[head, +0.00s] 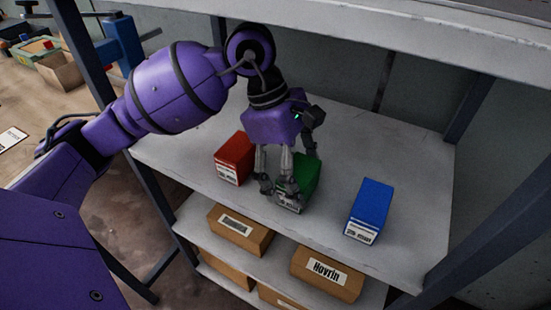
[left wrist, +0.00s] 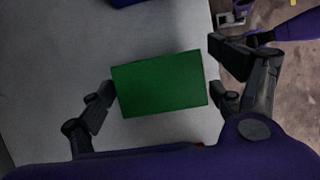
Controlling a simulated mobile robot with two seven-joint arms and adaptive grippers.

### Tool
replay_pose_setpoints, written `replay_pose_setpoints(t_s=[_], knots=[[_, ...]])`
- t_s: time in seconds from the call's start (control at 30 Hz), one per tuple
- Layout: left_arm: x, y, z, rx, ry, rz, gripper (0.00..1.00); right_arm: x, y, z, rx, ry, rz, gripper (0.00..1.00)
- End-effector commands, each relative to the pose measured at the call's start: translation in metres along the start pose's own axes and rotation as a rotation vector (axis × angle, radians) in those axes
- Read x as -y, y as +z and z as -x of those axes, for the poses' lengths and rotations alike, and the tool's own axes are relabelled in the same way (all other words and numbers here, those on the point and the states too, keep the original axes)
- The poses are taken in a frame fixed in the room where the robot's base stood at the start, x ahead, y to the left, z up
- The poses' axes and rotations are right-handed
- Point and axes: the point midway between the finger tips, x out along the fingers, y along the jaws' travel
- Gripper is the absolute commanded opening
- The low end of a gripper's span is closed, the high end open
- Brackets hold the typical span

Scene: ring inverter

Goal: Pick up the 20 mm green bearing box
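The green bearing box (head: 307,172) sits on the grey upper shelf, between a red box and a blue box. Its white label faces the front. My left gripper (head: 284,187) points down over it, with fingers on either side, and partly hides it. In the left wrist view, the green box's plain top (left wrist: 161,84) lies between the fingers of my left gripper (left wrist: 164,97). The fingers are spread and very close to its left and right sides; a small gap seems to show on the right. My right gripper is not in view.
A red box (head: 234,158) stands left of the green one and a blue box (head: 369,208) stands to the right, both apart from it. Cardboard boxes (head: 327,274) fill the lower shelf. A white upper board (head: 400,38) and dark posts (head: 470,108) frame the shelf.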

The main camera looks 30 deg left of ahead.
Motion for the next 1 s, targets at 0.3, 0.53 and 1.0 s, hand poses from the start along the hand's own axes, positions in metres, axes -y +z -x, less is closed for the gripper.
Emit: replay_pose_setpoints(t_s=[0.3, 0.53, 1.0], knots=[[-0.001, 0.001, 0.002, 0.000, 0.004, -0.003, 0.37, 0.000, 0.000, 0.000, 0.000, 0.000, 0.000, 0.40], [-0.002, 0.002, 0.003, 0.001, 0.006, -0.003, 0.28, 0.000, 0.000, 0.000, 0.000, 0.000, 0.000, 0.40], [0.029, 0.005, 0.015, -0.002, 0.003, -0.005, 0.28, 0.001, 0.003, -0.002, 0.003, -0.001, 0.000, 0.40]])
